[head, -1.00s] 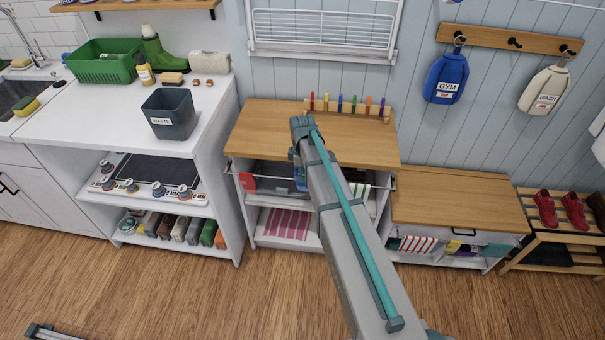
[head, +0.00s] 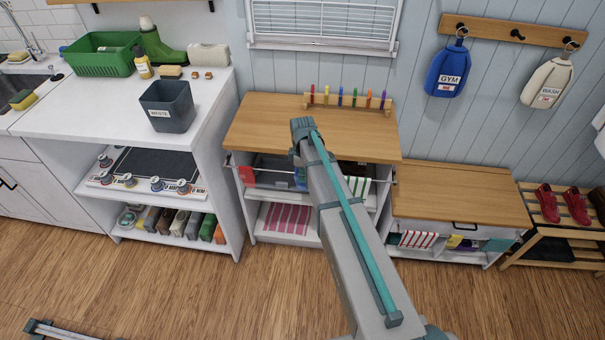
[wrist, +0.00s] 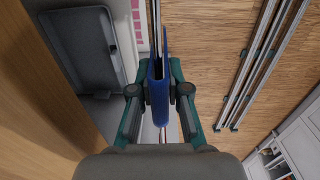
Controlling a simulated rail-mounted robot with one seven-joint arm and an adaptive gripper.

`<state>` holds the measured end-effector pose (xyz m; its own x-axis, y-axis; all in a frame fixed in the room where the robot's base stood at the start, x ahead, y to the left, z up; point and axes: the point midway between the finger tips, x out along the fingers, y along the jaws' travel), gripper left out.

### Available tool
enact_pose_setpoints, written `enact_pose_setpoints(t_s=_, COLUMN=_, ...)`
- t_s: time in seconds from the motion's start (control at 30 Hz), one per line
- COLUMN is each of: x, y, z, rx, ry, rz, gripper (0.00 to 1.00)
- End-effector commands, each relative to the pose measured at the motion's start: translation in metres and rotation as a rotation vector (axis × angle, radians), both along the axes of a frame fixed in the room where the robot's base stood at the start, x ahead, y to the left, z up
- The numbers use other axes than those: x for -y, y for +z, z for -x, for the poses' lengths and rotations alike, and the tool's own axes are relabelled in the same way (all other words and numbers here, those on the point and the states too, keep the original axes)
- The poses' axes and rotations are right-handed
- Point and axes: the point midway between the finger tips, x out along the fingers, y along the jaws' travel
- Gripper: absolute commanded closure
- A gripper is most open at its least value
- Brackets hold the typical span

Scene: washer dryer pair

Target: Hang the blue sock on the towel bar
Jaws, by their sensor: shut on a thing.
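My gripper (wrist: 158,92) is shut on the blue sock (wrist: 158,112), which shows between the fingers in the wrist view as folded layers with a dark gap. The towel bar (wrist: 155,12) is a thin metal rod that runs up the wrist view in line with the sock. It shows above and below the sock, and its middle is hidden. I cannot tell whether the sock lies over the bar or beside it. In the head view the bar (head: 228,162) crosses the front of the wood-topped cabinet. A small blue patch of sock (head: 300,178) shows left of my arm; my gripper is hidden there.
A red cloth (head: 246,175) and a green-striped towel (head: 359,187) are at the bar, either side of the sock. A wooden top (head: 255,125) is above it. A grey tray (wrist: 80,45) is on the shelf close by. The floor in front is mostly clear.

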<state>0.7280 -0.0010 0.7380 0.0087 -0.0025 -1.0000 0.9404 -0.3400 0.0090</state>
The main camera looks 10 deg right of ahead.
Motion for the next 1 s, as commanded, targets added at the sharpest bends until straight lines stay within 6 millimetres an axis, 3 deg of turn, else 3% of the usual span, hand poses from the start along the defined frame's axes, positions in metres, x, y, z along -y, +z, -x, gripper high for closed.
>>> enact_pose_setpoints(t_s=0.4, x=0.0, y=-0.016, z=0.0, rx=0.0, ry=0.0, rz=0.0, gripper=1.0)
enact_pose_setpoints(t_s=0.73, x=0.0, y=-0.017, z=0.0, rx=0.001, ry=0.0, rz=0.0, gripper=1.0)
enact_pose_setpoints(t_s=0.77, x=0.0, y=-0.017, z=0.0, rx=0.001, ry=0.0, rz=0.0, gripper=0.83)
enact_pose_setpoints(t_s=0.8, x=0.0, y=-0.017, z=0.0, rx=0.0, ry=0.0, rz=0.0, gripper=0.76)
enact_pose_setpoints(t_s=0.93, x=0.0, y=-0.017, z=0.0, rx=0.0, ry=0.0, rz=0.0, gripper=0.55)
enact_pose_setpoints(t_s=1.0, x=0.0, y=-0.017, z=0.0, rx=0.0, ry=0.0, rz=0.0, gripper=0.55)
